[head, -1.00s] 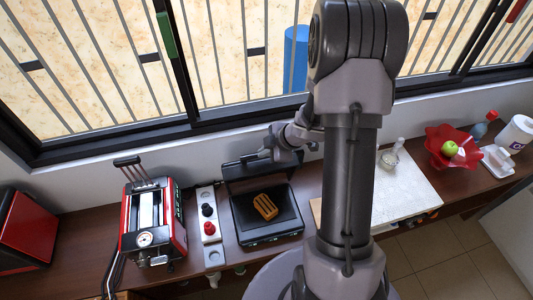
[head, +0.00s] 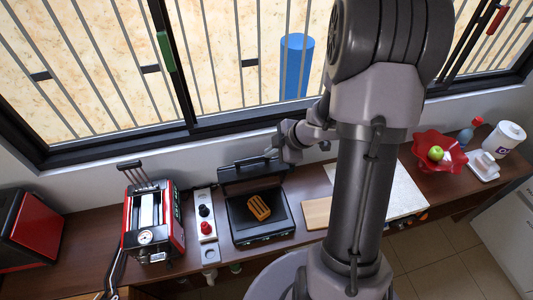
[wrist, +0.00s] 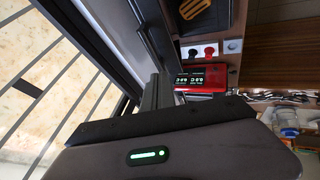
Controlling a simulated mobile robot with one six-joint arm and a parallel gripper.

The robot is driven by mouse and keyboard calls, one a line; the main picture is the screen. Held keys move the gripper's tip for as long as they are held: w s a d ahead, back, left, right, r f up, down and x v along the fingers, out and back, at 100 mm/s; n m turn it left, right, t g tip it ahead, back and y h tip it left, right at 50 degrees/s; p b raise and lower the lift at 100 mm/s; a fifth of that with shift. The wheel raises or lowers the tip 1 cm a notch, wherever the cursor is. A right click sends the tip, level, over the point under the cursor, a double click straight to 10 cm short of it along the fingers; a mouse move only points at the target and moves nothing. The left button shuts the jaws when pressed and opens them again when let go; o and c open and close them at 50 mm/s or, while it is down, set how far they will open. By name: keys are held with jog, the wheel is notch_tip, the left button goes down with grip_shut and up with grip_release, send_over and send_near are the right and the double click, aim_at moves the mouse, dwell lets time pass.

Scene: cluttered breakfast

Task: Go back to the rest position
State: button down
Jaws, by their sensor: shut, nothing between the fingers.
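My gripper (head: 268,152) is at the end of my arm, up behind the open black grill (head: 262,238), close to the lid and the window wall. In the wrist view my gripper's dark fingers (wrist: 157,92) are together with nothing between them. A browned waffle-like piece (head: 259,207) lies on the grill plate, apart from my gripper. It also shows at the top of the wrist view (wrist: 190,8).
A red toaster-like machine (head: 177,222) and a strip with black and red knobs (head: 206,240) stand left of the grill. Right are a wooden board (head: 316,213), a pale slab (head: 405,195) and a red bowl (head: 425,145) with a green apple (head: 436,153). The window wall is behind.

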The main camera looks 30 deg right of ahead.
jog(key=s+a+f+m+b, duration=0.1)
jog(key=s+a+m+b, duration=0.8)
jog(key=b, duration=0.4)
jog(key=s+a+f+m+b, duration=0.2)
jog(key=s+a+m+b, duration=0.7)
jog(key=b, duration=0.4)
jog(key=shift+s+a+f+g+h, duration=0.3)
jog(key=shift+s+a+h, duration=0.1)
jog(key=shift+s+a, duration=0.25)
